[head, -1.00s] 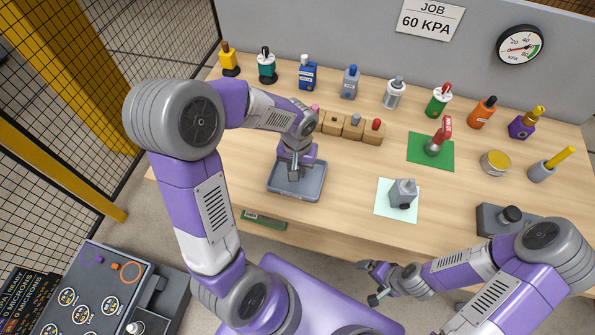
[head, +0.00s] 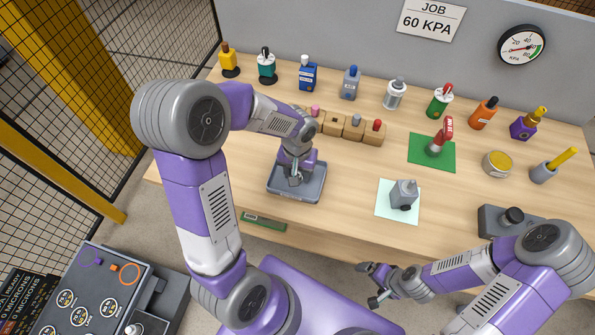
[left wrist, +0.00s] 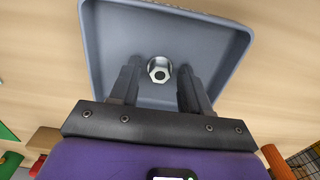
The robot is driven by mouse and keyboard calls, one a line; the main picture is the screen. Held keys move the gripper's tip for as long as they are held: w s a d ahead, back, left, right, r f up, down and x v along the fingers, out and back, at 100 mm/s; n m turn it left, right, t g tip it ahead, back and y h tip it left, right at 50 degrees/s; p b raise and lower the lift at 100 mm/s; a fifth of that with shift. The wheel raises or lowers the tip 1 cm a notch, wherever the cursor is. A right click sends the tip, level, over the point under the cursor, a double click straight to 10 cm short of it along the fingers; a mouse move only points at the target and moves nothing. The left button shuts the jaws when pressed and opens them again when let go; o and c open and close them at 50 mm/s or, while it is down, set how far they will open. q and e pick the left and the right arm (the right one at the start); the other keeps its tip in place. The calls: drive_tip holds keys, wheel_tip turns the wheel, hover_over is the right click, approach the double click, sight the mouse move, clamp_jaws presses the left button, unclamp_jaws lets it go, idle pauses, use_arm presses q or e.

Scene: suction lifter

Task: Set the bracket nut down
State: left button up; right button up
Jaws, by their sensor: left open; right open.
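The bracket nut (left wrist: 159,70) is a silver hexagonal nut with a dark hole. In the left wrist view it lies on the floor of the grey tray (left wrist: 104,45). The tray also shows in the head view (head: 312,196). My left gripper (left wrist: 158,72) is open, with one finger on each side of the nut and a gap to each. In the head view my left gripper (head: 294,178) points down into the tray and hides the nut. My right gripper (head: 371,283) is open and empty in front of the table's front edge.
Wooden blocks (head: 334,122) with small coloured parts stand behind the tray. A grey device (head: 404,193) sits on a pale sheet to the right, and a red-handled tool (head: 440,137) on a green mat. Several bottles line the back. Table between tray and sheet is clear.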

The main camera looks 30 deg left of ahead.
use_arm(q)
wheel_tip(320, 180, up, 12)
drive_tip(key=p, duration=0.3)
drive_tip(key=shift+r, duration=0.15)
use_arm(e)
wheel_tip(320, 180, up, 3)
drive_tip(key=shift+r, duration=0.1)
